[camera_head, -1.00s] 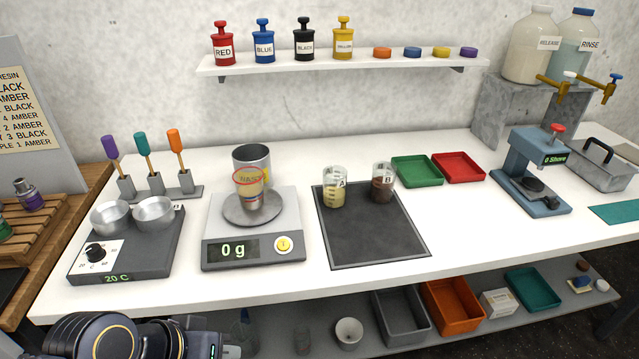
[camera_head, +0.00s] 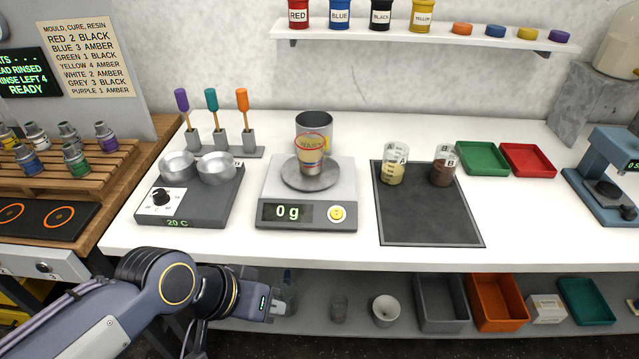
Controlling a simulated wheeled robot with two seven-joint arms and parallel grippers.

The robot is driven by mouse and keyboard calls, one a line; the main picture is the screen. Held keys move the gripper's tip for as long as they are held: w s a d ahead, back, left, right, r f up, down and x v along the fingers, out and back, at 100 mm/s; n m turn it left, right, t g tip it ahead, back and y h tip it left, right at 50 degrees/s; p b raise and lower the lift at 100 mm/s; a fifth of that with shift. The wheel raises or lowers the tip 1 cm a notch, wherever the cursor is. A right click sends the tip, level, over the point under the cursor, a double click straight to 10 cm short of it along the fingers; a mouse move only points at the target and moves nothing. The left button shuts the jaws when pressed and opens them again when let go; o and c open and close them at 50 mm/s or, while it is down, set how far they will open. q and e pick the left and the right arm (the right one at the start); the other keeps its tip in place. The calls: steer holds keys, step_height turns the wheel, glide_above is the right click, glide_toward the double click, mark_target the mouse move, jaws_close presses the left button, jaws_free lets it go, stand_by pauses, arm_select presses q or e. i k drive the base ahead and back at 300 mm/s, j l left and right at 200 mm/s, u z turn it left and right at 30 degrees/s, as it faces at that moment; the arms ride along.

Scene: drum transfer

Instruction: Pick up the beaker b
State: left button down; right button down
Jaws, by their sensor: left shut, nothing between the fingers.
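Beaker B (camera_head: 442,168) is a clear beaker with dark brown liquid and a letter B label. It stands upright on the dark mat (camera_head: 428,222) at its back right. Beaker A (camera_head: 394,167), with yellowish liquid, stands to its left on the same mat. My left gripper (camera_head: 280,309) is low in front of the bench, at the level of the lower shelf, far from beaker B. It is shut and empty. My right gripper is not in view.
A scale (camera_head: 306,212) reading 0 g holds a cup and stands left of the mat, with a metal pot (camera_head: 315,124) behind. A hot plate (camera_head: 190,207) is further left. Green (camera_head: 482,158) and red (camera_head: 527,160) trays lie right of the beakers. The bench front is clear.

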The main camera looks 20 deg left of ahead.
mark_target(446, 158)
steer(key=i+l+u, duration=0.1)
steer(key=i+l, duration=0.4)
steer(key=i+l+u, duration=0.1)
steer(key=i+l, duration=0.35)
steer(key=l, duration=0.15)
